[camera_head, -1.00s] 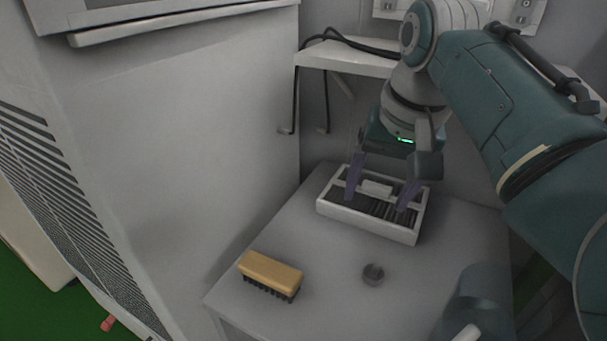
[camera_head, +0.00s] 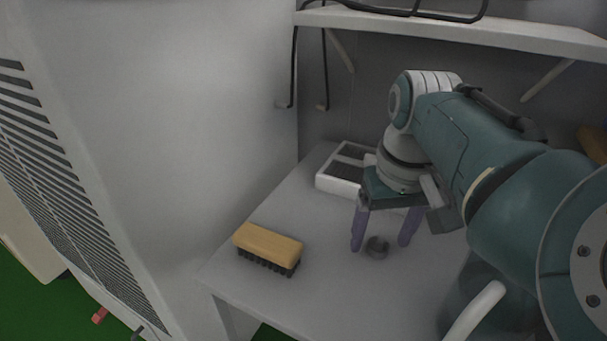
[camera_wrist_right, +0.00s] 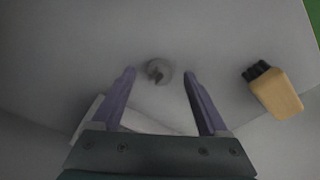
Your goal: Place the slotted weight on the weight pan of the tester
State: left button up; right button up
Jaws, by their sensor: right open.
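The slotted weight (camera_head: 377,247) is a small grey metal disc with a slot, lying on the table (camera_head: 322,290). In the right wrist view the weight (camera_wrist_right: 158,71) lies ahead of and between the two fingertips, touching neither as far as I can tell. My right gripper (camera_head: 382,246) is open and empty, its purple fingers pointing down on either side of the weight; it also shows in the right wrist view (camera_wrist_right: 159,72). The tester and its weight pan are not recognisable in these frames. My left gripper is not in view.
A wooden brush (camera_head: 268,247) with dark bristles lies on the table left of the weight. A white slotted tray (camera_head: 338,186) stands behind my right gripper. A white shelf (camera_head: 450,28) with black cables runs above. The table front is clear.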

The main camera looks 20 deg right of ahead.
jog(key=shift+f, duration=0.35)
jog(key=shift+c, duration=0.3)
grip_shut()
